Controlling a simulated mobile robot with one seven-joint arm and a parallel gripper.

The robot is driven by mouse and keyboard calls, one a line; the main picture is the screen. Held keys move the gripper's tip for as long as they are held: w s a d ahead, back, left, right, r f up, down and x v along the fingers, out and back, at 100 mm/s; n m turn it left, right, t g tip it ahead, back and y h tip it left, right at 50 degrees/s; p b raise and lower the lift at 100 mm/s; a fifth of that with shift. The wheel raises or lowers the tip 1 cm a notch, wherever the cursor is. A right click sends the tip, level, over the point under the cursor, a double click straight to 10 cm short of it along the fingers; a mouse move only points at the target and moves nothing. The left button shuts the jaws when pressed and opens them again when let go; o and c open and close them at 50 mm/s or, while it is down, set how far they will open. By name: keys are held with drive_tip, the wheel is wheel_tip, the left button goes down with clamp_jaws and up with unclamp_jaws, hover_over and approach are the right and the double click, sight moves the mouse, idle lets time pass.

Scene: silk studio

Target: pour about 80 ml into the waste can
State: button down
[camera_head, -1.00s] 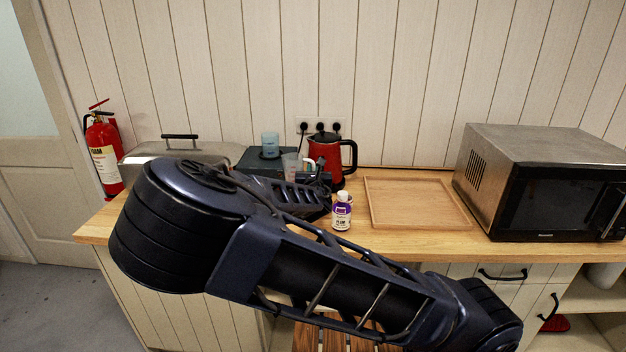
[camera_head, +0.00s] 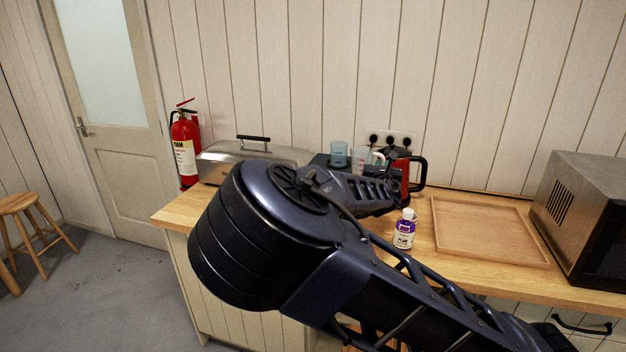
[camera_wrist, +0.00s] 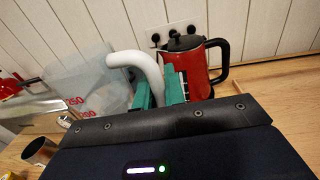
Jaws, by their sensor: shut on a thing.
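A clear measuring jug (camera_wrist: 85,82) with red markings and a white handle (camera_wrist: 140,65) fills the left of the wrist view. My gripper (camera_wrist: 160,88) has green fingers shut on that handle. In the head view the jug (camera_head: 360,160) shows behind my dark arm, near the red kettle; my gripper is mostly hidden there. Any liquid in the jug is not clear to see. A small metal cup with a dark inside (camera_wrist: 40,151) stands low at the left of the wrist view. I cannot tell whether it is the waste can; nothing else shows clearly as one.
A red kettle (camera_head: 418,172) stands by the wall sockets (camera_head: 390,140). A stool (camera_head: 28,225) stands on open floor.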

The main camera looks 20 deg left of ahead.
drive_tip(key=w+a+f+n+g+y, duration=0.1)
drive_tip(key=w+a+f+n+y, duration=0.1)
drive_tip(key=a, duration=0.5)
drive_tip(key=w+a+f+n+g+y, duration=0.1)
drive_tip(key=w+a+f+y, duration=0.1)
drive_tip(key=a, duration=0.6)
drive_tip(key=w+a+f+n+g+y, duration=0.1)
drive_tip(key=w+a+y, duration=0.3)
drive_tip(key=a, duration=0.4)
drive_tip(key=shift+w+f+n+y, duration=0.3)
drive_tip(key=shift+w+f+n, duration=0.5)
drive_tip(key=shift+w+f, duration=0.05)
drive_tip(key=shift+w+a+f, duration=0.25)
drive_tip(key=shift+a+f, duration=0.35)
drive_tip(key=shift+a, duration=0.05)
drive_tip(key=shift+s+a+n, duration=0.1)
drive_tip(key=shift+a+n, duration=0.05)
drive_tip(key=shift+n, duration=0.35)
drive_tip(key=s+a+n+g+h, duration=0.1)
drive_tip(key=s+a+n, duration=0.1)
drive_tip(key=a+n, duration=0.3)
drive_tip(key=shift+s+a+f+n, duration=0.2)
drive_tip(key=shift+a+f+n, duration=0.1)
drive_tip(key=shift+n, duration=1.2)
drive_tip(key=shift+s+a+n+h, duration=0.1)
drive_tip(key=shift+a+n+h, duration=0.25)
drive_tip(key=shift+n, duration=0.25)
